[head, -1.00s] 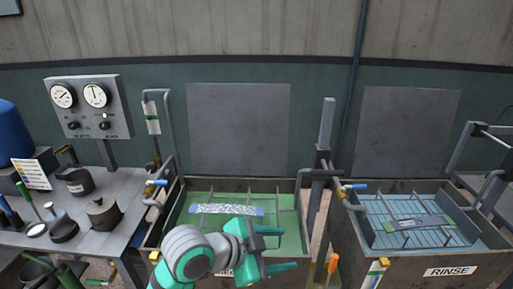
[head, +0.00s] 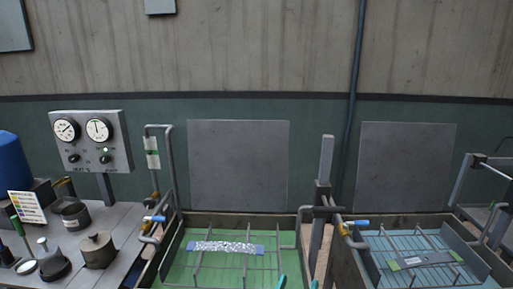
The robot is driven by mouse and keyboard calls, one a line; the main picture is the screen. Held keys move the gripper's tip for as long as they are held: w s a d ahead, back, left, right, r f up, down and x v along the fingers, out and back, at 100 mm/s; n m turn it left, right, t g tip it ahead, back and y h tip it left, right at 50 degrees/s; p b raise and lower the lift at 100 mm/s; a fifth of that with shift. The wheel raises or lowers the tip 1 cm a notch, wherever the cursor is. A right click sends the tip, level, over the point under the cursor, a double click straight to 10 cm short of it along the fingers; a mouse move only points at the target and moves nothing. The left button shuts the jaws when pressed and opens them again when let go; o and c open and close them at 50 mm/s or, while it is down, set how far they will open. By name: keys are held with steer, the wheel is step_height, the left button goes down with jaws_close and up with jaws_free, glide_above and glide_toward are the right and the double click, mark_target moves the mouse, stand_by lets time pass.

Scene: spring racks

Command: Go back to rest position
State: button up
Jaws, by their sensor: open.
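My gripper (head: 281,281) shows only as teal fingertips at the bottom edge of the head view; they stand apart with nothing between them. The rest of my arm is below the frame. Left of it, a silvery, bubbly strip with blue ends (head: 226,247) lies on the rack in the green tank (head: 172,247). A grey strip with green ends (head: 424,259) lies on the rack in the blue tank (head: 352,262) at the right.
A bench (head: 122,222) with pots and a gauge panel (head: 91,141) is at the left. Metal pipes rise by the green tank's left side.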

steer(key=s+a+f+n+g+y, duration=0.1)
steer(key=s+a+f+n+y, duration=0.2)
steer(key=s+f, duration=0.5)
steer(key=s+a+f+n+y, duration=0.25)
steer(key=s+f+y, duration=0.25)
steer(key=s+f, duration=0.35)
steer(key=s+a+f+m, duration=0.1)
steer(key=s+a+m, duration=0.1)
steer(key=s, duration=0.7)
steer(key=s+a+f+m+g, duration=0.1)
steer(key=s+a+m, duration=0.1)
steer(key=s, duration=0.8)
steer(key=shift+a+f, duration=0.2)
